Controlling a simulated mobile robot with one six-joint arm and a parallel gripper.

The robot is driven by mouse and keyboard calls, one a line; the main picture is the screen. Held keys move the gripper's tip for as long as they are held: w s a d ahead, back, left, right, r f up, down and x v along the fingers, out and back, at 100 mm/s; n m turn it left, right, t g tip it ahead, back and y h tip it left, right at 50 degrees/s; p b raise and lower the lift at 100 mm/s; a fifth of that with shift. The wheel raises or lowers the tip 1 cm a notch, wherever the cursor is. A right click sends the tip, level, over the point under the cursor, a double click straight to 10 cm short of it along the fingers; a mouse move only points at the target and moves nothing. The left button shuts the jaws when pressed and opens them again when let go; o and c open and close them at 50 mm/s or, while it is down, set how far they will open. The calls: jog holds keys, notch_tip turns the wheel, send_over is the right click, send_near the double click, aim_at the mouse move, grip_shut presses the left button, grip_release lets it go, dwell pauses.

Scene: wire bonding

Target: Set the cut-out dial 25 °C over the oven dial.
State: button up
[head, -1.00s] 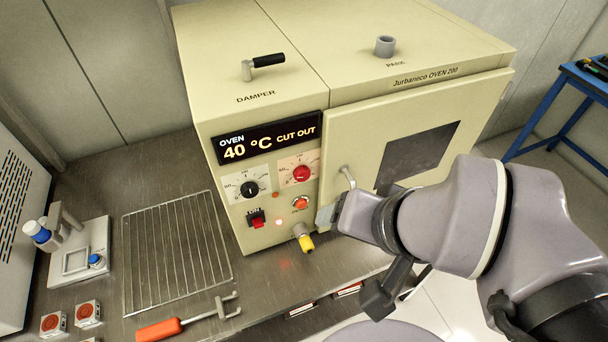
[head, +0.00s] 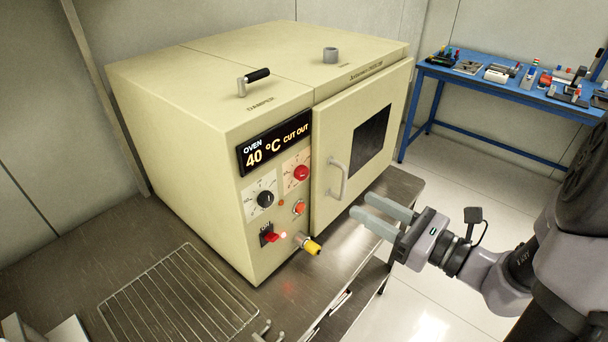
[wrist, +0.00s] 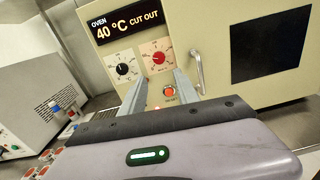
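The oven (head: 200,110) is a cream box with a display (head: 275,143) reading "OVEN 40 °C CUT OUT". Below the display are the black oven dial (head: 265,199) on the left and the red cut-out dial (head: 302,172) on the right. Both dials also show in the wrist view, black (wrist: 122,69) and red (wrist: 158,57). The dial settings are too small to read for certain. My gripper (head: 369,212) is open and empty, in front of and to the right of the panel, apart from the dials. In the wrist view its fingers point toward the panel.
An orange-red button (head: 299,208), a red switch (head: 269,236) and a yellow-tipped connector (head: 312,245) sit below the dials. The door handle (head: 337,180) is close to my fingers. A wire rack (head: 178,300) lies on the bench. A blue table (head: 470,82) with tools stands behind right.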

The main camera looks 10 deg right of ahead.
aim_at(305, 174)
jog(key=b+x, duration=0.2)
jog(key=x, duration=1.2)
jog(key=shift+w+a, duration=0.1)
jog(key=shift+a, duration=0.1)
jog(key=shift+c, duration=0.3)
grip_shut()
